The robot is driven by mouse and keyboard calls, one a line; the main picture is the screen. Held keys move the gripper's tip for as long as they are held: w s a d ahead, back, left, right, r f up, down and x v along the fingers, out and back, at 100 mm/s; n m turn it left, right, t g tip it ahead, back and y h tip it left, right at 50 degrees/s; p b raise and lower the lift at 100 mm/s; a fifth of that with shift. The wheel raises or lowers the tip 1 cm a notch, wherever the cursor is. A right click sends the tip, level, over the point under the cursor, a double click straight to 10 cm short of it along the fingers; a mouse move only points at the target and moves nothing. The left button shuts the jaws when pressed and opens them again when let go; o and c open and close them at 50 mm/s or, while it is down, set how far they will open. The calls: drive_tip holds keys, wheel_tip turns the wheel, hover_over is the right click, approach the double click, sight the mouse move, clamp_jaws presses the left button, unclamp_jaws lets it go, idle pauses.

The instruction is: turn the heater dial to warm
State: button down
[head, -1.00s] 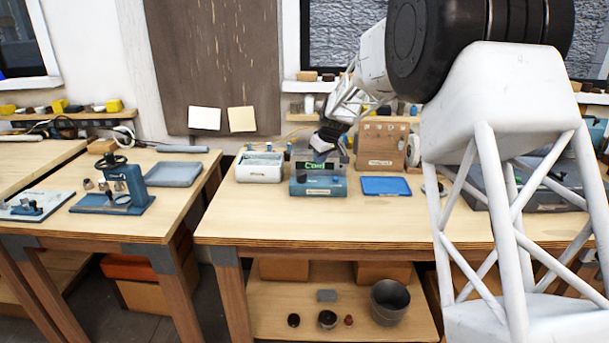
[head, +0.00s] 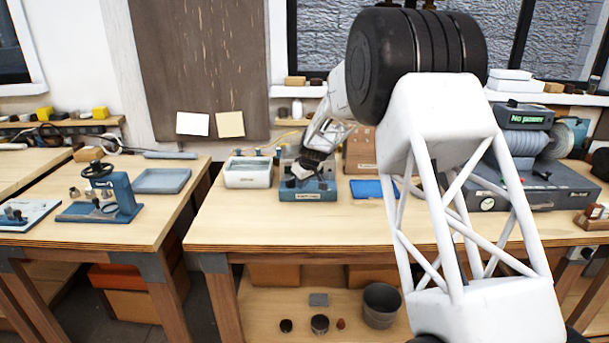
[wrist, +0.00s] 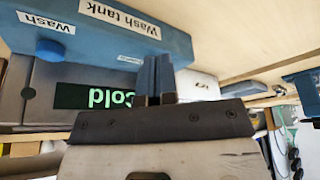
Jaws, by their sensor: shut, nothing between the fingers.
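The blue-and-grey wash tank unit (head: 308,192) stands at the back of the middle bench. In the wrist view its front (wrist: 225,38) appears upside down, labelled "Wash tank". A green display (wrist: 95,97) there reads "Cold", partly covered by my gripper's body. A round blue knob (wrist: 50,48) sits beside a "Wash" label; I cannot tell whether it is the heater dial. My gripper (wrist: 158,60) is shut and empty, its fingers in front of the unit beside a small, unreadable label. Contact is unclear. In the head view my gripper (head: 299,172) covers the unit's display.
A white tray (head: 248,180) stands left of the unit, and a blue mat (head: 367,190) lies to its right. A grey machine (head: 520,185) with a "No power" display is further right. The bench front is clear.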

sight(288, 180)
drive_tip(key=shift+w+a, duration=1.45)
drive_tip(key=shift+w+a+m+h, duration=0.3)
drive_tip(key=shift+a+m, duration=0.15)
drive_tip(key=shift+m, duration=0.45)
drive_tip(key=shift+s, duration=0.1)
drive_tip(key=shift+a+m+t+h, duration=0.25)
drive_tip(key=shift+m+h, duration=0.15)
drive_tip(key=shift+m, duration=0.7)
drive_tip(key=shift+a+m+t+h, duration=0.25)
drive_tip(key=shift+m+h, duration=0.15)
drive_tip(key=shift+m, duration=0.7)
drive_tip(key=shift+a, duration=0.25)
drive_tip(key=shift+w+d+f, duration=0.1)
drive_tip(key=shift+w+d, duration=0.1)
drive_tip(key=shift+w, duration=0.1)
